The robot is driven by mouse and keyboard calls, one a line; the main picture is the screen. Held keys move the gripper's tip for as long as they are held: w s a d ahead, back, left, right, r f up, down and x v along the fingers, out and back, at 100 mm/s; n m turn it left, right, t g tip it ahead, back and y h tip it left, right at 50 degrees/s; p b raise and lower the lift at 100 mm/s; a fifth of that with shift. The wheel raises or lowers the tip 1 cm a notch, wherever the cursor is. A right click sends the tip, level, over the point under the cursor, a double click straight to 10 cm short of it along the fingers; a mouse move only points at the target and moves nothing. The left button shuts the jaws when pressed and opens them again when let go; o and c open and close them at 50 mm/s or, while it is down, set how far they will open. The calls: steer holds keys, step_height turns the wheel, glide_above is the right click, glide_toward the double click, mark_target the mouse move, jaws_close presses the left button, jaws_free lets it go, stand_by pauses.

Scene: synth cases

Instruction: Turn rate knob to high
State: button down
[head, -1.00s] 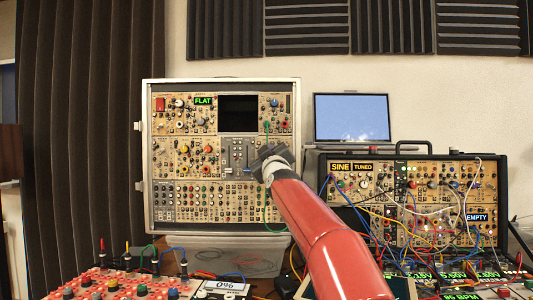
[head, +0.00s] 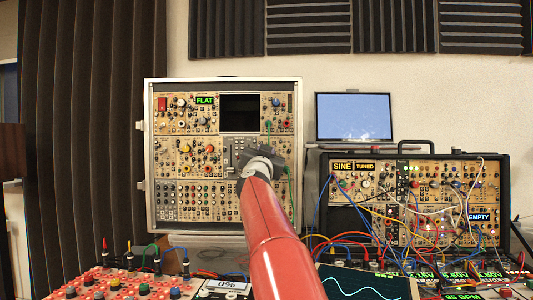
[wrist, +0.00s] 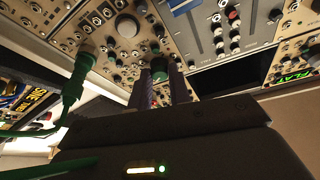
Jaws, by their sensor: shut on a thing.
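My gripper (wrist: 160,80) is shut on a dark green knob (wrist: 158,68) on a tan module panel (wrist: 118,50). The two dark fingers stand on either side of the knob. In the head view my gripper (head: 263,155) is at the right middle of the tall silver-framed synth case (head: 149,210) and hides the knob. I cannot read a rate label or a high mark, nor tell the knob's setting.
A green cable (wrist: 73,85) is plugged in close beside my gripper and also shows in the head view (head: 291,190). A larger grey knob (wrist: 127,26) is nearby. A second synth case (head: 345,220) with many loose cables stands right. A small monitor (head: 354,116) is behind.

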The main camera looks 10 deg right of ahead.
steer(key=shift+w+a+r+m+g+h, duration=0.1)
steer(key=shift+m+g+h, duration=0.45)
steer(key=shift+m, duration=1.1)
steer(key=shift+s+m+g+h, duration=0.1)
steer(key=shift+m+g+h, duration=0.45)
steer(key=shift+m, duration=1.05)
steer(key=shift+w+a+r+m+g+h, duration=0.1)
steer(key=shift+m+g+h, duration=0.4)
steer(key=shift+m, duration=1.45)
steer(key=c, duration=1.3)
jaws_free()
steer(key=b+v, duration=0.4)
steer(key=v, duration=0.4)
